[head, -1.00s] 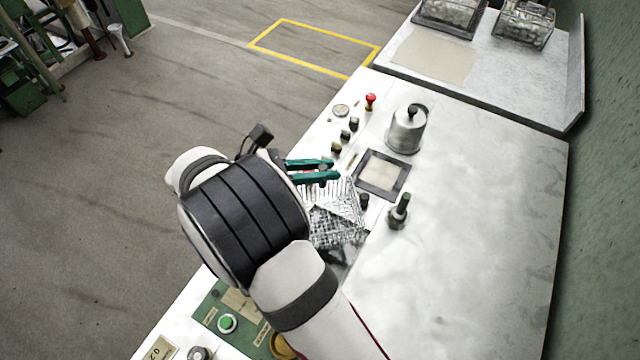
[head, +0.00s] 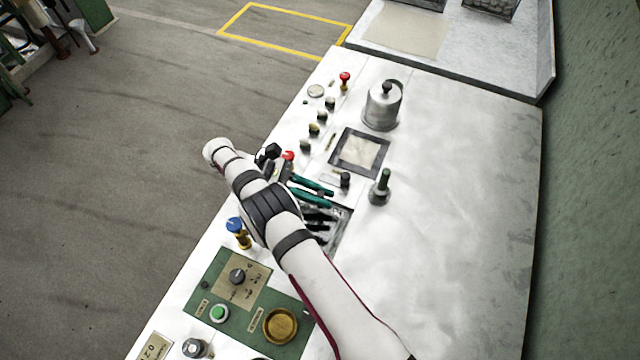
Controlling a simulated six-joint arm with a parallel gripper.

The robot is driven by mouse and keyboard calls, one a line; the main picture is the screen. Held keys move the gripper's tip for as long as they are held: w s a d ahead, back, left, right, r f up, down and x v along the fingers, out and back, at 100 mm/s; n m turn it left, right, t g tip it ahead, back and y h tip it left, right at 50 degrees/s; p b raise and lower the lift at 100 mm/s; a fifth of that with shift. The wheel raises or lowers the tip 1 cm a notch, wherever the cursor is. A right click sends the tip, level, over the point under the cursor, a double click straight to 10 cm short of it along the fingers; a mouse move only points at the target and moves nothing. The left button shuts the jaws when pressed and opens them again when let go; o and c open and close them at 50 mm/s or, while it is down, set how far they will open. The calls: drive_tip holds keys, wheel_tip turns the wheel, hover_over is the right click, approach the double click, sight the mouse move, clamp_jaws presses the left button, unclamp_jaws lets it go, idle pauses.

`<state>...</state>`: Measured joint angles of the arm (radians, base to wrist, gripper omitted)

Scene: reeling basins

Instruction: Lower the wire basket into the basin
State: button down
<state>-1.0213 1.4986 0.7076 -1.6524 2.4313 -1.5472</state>
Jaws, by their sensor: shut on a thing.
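The basin (head: 342,232) is a dark, grey-rimmed opening in the white bench top, partly covered by my arm. The basket's mesh is not clear in the picture; dark and grey strips show in the opening below the fingers. My arm hides much of that area, so I cannot tell how deep the basket sits.
A square framed plate (head: 360,153), a lidded metal pot (head: 382,106) and a green-handled knob (head: 381,187) stand nearby. Several small knobs line the left edge. A green control panel (head: 234,290) and a blue knob (head: 235,225) are nearer. The bench's right side is clear.

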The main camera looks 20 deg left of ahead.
drive_tip(key=shift+f, duration=0.4)
drive_tip(key=shift+f, duration=0.55)
drive_tip(key=c, duration=0.7)
unclamp_jaws()
wheel_tip(320, 180, up, 4)
drive_tip(key=shift+r, duration=0.25)
drive_tip(key=d+r, duration=0.2)
drive_tip(key=d, duration=0.2)
drive_tip(key=w+d+r, duration=0.1)
drive_tip(key=d+r, duration=0.1)
drive_tip(key=d, duration=0.1)
drive_tip(key=d+r, duration=0.2)
drive_tip(key=d, duration=0.2)
drive_tip(key=shift+w+d+r, duration=0.25)
drive_tip(key=shift+w+d, duration=0.05)
drive_tip(key=shift+w, duration=0.05)
